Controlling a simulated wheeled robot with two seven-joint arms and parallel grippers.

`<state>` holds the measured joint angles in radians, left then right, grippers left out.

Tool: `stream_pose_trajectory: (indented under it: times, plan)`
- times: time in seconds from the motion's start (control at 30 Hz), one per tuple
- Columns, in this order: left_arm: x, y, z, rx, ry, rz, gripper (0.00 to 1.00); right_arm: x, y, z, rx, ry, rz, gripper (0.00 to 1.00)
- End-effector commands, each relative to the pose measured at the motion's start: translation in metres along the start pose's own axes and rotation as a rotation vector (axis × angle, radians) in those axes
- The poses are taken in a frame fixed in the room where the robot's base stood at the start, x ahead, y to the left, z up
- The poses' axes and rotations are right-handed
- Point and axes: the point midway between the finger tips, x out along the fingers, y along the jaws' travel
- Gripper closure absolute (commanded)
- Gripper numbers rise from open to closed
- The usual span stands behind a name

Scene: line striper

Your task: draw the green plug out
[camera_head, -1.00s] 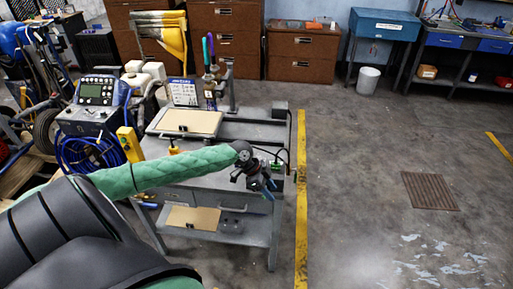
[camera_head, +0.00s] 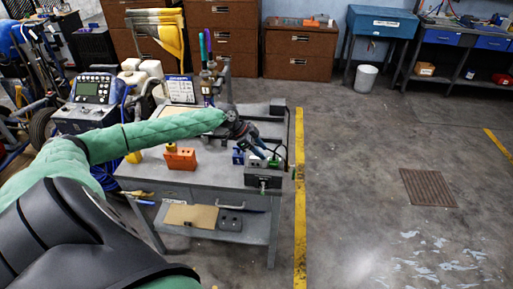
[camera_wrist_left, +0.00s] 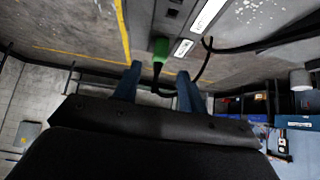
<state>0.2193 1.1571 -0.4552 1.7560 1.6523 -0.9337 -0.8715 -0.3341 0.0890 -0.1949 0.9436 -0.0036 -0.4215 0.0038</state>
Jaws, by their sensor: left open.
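The green plug (camera_wrist_left: 160,48) shows in the left wrist view, just past the fingertips and roughly between them in the picture. A dark cable runs near it, and a dark panel with pale labels (camera_wrist_left: 208,15) lies beside it. A small green patch (camera_head: 274,162) below the gripper in the head view looks like the same plug. My left gripper (camera_wrist_left: 159,71) is open, with two blue fingers and nothing clearly between them. In the head view the left gripper (camera_head: 257,147) hangs over the right part of the grey bench (camera_head: 215,180). Contact with the plug cannot be told.
A blue-coiled machine stands left.

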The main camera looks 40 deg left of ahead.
Motion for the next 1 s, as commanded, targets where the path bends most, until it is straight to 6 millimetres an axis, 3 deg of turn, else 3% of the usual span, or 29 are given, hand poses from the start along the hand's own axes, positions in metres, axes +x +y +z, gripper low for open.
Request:
stream_pose_trajectory:
  times: [0.6, 1.0]
  plan:
    - [0.056, 0.0, 0.001, 0.001, 0.0, 0.0, 0.58, -0.006, 0.003, -0.05, 0.002, 0.027, 0.003, 0.29]
    - [0.063, 0.0, 0.0, 0.001, 0.0, 0.0, 0.58, -0.014, -0.006, -0.045, 0.006, 0.014, -0.005, 0.29]
